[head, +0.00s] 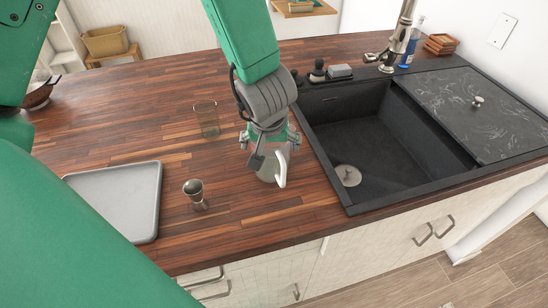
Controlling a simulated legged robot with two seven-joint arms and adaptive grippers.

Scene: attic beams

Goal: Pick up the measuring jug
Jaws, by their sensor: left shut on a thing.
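The measuring jug (269,172) is a small clear vessel with a white handle (281,169). It is on or just above the wooden worktop, left of the sink; I cannot tell whether its base touches the wood. My left gripper (268,153) points down at the jug from above and is shut on it. The gripper's fingers and wrist hide the jug's upper part. My right gripper is not in view.
A clear glass (207,119) and a metal jigger (195,194) stand left of the jug. A grey tray (125,199) lies further left. The black sink (385,130) opens to the right, with a tap (401,35) behind. Bare worktop (262,211) lies in front.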

